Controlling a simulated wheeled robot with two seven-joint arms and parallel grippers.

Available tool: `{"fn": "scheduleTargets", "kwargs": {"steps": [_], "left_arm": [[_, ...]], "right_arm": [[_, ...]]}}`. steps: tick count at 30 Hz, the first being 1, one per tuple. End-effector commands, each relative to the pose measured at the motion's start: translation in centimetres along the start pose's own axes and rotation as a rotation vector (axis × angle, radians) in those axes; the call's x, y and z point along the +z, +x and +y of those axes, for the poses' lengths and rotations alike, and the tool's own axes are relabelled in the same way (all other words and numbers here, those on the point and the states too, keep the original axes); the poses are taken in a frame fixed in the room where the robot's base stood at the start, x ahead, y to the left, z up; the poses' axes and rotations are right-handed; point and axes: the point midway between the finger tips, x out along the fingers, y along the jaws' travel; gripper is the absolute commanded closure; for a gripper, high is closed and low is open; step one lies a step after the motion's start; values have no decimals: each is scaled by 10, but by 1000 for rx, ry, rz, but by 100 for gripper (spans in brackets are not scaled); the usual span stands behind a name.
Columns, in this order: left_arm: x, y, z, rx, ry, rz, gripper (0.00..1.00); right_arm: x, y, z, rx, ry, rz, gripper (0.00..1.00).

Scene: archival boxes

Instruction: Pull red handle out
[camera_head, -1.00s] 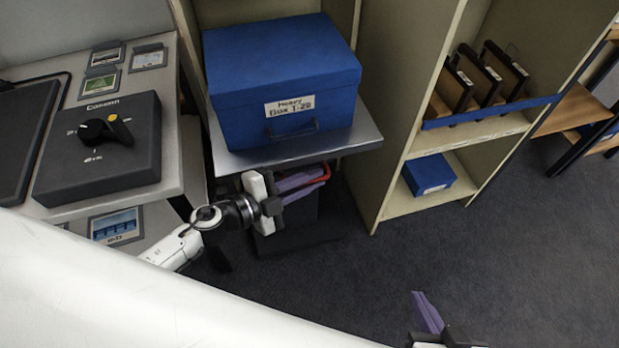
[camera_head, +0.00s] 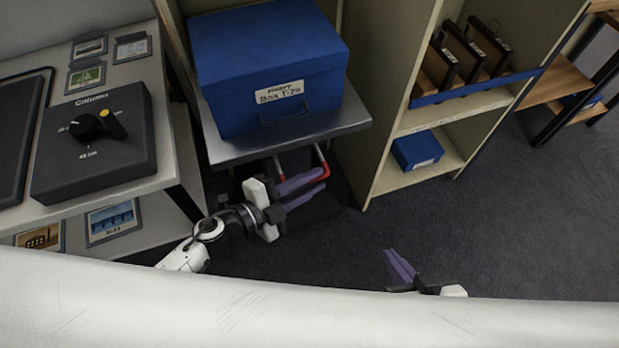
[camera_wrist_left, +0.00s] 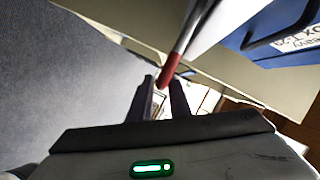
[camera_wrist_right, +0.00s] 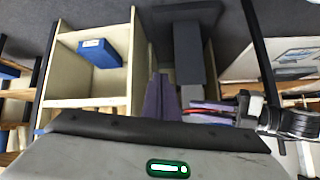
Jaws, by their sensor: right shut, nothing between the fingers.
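The red handle (camera_head: 323,165) shows under the metal shelf that carries the blue box (camera_head: 270,65). My left gripper (camera_head: 322,180) is at the handle, its two purple fingers apart. In the left wrist view, the red handle (camera_wrist_left: 168,74) appears between the open fingertips (camera_wrist_left: 163,82); I cannot tell whether they touch it. My right gripper (camera_head: 388,252) is shut and empty, low over the floor to the right of the handle. In the right wrist view, its fingers (camera_wrist_right: 162,78) are together, left of the red handle (camera_wrist_right: 208,106). Part of the handle is hidden by my left gripper.
The metal shelf (camera_head: 290,143) juts out above my left gripper. A control box with a knob (camera_head: 95,140) stands on the left table. A shelving unit (camera_head: 385,150) with a small blue box (camera_head: 417,151) stands right. The dark floor (camera_head: 510,210) is clear at right.

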Motion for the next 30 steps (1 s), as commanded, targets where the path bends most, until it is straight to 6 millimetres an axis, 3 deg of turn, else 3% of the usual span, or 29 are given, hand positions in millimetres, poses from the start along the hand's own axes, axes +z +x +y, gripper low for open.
{"fn": "scheduleTargets", "kwargs": {"steps": [8, 21, 30], "left_arm": [[1, -13, -1, 0, 0, -3, 83], [0, -91, 0, 1, 0, -2, 83], [0, -104, 0, -1, 0, 0, 83]], "right_arm": [[-3, -2, 0, 0, -2, 1, 100], [-4, -6, 1, 4, -15, -11, 100], [-2, -3, 2, 6, -18, -16, 100]]}}
